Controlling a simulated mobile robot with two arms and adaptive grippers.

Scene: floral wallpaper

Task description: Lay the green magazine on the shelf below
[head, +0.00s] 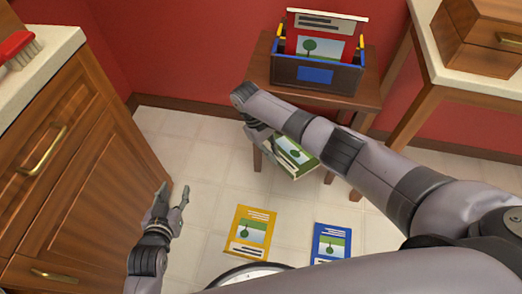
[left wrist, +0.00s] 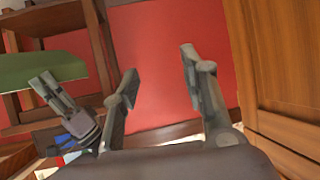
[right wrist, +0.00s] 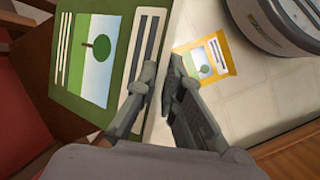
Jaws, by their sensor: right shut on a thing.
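The green magazine (head: 296,152) is in my right gripper (head: 264,138), beside the small wooden table (head: 257,73) and below its top. In the right wrist view, the magazine (right wrist: 97,48) is gripped by one edge. The left wrist view shows the green magazine (left wrist: 40,70) held roughly flat, with wooden parts of the table behind it. The lower shelf is mostly hidden by my right arm and the magazine in the head view. My left gripper (head: 174,190) is open and empty, low beside the cabinet.
A magazine rack (head: 290,72) with a red magazine (head: 318,45) stands on the table. A yellow magazine (head: 250,231) and a blue magazine (head: 331,242) lie on the tiled floor. A wooden cabinet (head: 85,170) is at left; a counter (head: 450,70) is at right.

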